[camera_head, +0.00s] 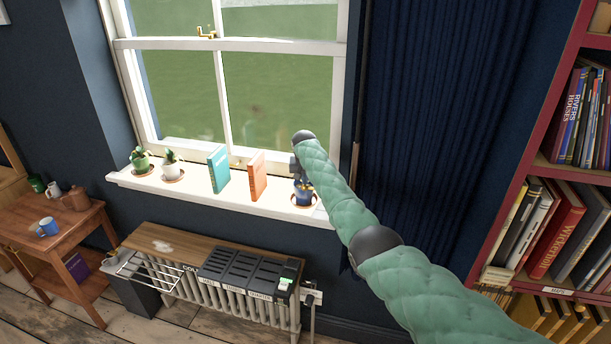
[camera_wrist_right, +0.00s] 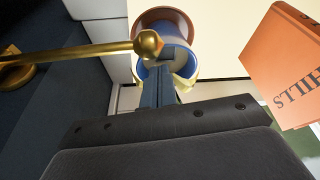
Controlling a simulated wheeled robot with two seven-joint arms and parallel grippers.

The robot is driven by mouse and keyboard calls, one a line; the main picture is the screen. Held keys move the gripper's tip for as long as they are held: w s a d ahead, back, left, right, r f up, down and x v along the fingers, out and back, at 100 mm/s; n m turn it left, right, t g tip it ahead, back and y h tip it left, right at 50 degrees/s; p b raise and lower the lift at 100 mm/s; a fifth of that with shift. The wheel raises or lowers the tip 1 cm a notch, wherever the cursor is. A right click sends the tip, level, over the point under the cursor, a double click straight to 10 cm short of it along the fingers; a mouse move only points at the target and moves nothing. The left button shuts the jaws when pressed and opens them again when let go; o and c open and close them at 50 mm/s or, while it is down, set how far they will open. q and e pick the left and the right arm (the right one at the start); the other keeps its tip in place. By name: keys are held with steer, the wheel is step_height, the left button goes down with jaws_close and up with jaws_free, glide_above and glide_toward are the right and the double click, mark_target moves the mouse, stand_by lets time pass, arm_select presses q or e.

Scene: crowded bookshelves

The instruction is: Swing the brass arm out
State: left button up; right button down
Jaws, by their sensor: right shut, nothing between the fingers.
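The brass arm (camera_wrist_right: 80,50) shows in the right wrist view as a slim rod with a ball at its free end. It runs in from a round brass mount (camera_wrist_right: 18,72) at the left, against dark blue. In the head view I cannot make it out. My right gripper (camera_wrist_right: 166,58) is shut and empty, its fingers just to the right of the ball end; I cannot tell if they touch. In the head view my right gripper (camera_head: 296,170) is over the windowsill's right end, partly hidden by my padded green arm. My left gripper is not in view.
A blue pot (camera_head: 304,192) stands on the sill close below my right gripper. An orange book (camera_head: 257,177) and a teal book (camera_head: 218,171) stand to its left. A dark blue curtain (camera_head: 430,120) and a red bookshelf (camera_head: 555,90) are at the right. A radiator (camera_head: 215,295) is below.

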steer(key=shift+s+a+r+p, duration=0.1)
steer(key=shift+s+r+p, duration=0.15)
steer(key=shift+s+p, duration=0.3)
steer(key=shift+s, duration=0.35)
steer(key=shift+f, duration=0.1)
